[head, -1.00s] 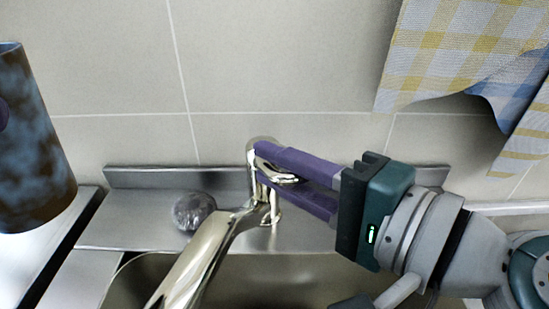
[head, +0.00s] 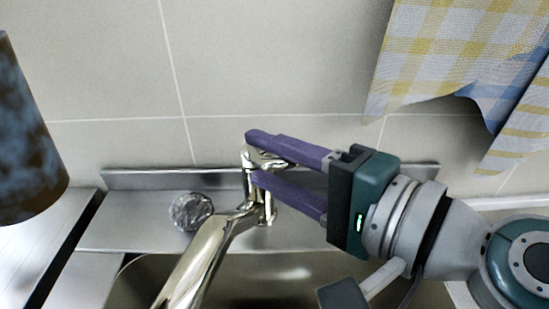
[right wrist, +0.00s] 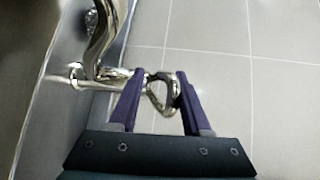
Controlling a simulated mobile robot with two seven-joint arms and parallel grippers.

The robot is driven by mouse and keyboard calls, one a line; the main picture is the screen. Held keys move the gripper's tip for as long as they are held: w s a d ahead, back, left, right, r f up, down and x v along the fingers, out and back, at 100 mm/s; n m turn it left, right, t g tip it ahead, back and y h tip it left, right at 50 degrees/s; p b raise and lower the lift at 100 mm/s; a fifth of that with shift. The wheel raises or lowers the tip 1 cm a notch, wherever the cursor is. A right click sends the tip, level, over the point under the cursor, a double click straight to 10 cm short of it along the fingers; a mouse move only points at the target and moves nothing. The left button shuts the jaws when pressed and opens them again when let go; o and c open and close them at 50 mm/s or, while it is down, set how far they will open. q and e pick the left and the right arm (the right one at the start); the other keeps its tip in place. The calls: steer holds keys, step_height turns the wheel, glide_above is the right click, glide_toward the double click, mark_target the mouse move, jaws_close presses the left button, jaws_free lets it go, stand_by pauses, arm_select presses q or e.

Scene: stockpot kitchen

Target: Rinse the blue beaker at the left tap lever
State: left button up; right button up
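The blue beaker (head: 25,145), dark with mottled blue patches, is at the left edge of the head view, cut off by the frame and slightly tilted. My left gripper is out of view, so its hold on the beaker is hidden. The chrome tap (head: 212,250) stands behind the sink, with its looped lever (head: 262,161) on top. My right gripper (head: 250,157) is open, its purple fingers on either side of the lever. In the right wrist view the lever loop (right wrist: 160,102) lies between the spread fingers, close to the right one.
A crumpled silvery ball (head: 191,211) sits on the steel ledge left of the tap. The sink basin (head: 275,285) is below. A checked yellow cloth (head: 450,50) hangs at upper right. The tiled wall (head: 280,60) is close behind.

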steer(key=shift+f, duration=0.1)
arm_select(q)
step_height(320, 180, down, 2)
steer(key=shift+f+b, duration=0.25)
steer(key=shift+b, duration=1)
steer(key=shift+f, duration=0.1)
arm_select(e)
steer(key=v, duration=1.2)
